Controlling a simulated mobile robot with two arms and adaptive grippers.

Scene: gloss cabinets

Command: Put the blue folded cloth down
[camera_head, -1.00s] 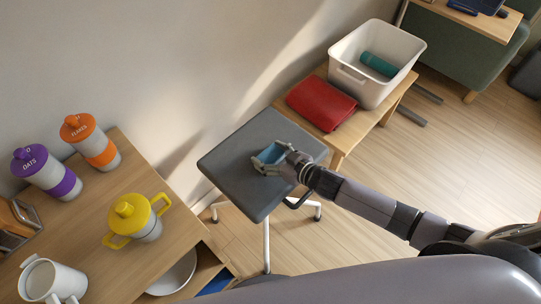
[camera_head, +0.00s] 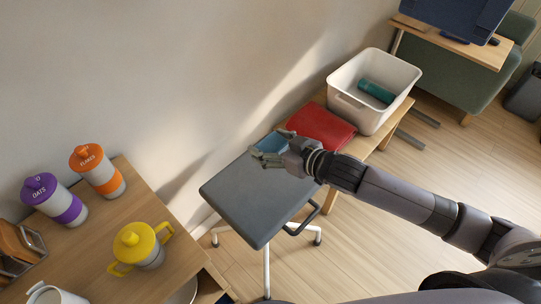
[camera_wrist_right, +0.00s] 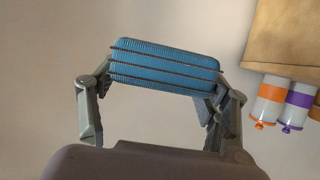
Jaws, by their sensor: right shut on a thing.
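The blue folded cloth (camera_head: 272,142) is held by my right gripper (camera_head: 266,155) above the back edge of the grey stool seat (camera_head: 255,200) in the head view. In the right wrist view the cloth (camera_wrist_right: 165,66) is a ribbed blue bundle with dark stripes, gripped between the two fingers of my right gripper (camera_wrist_right: 160,92). Behind it in that view is plain wall. The gap between cloth and seat is hard to judge. My left gripper is not in view.
A red folded item (camera_head: 320,126) and a white bin (camera_head: 372,80) with a teal roll (camera_head: 377,91) stand on a low wooden bench behind the stool. A wooden counter (camera_head: 112,215) at left holds orange, purple and yellow-lidded containers. The seat top is bare.

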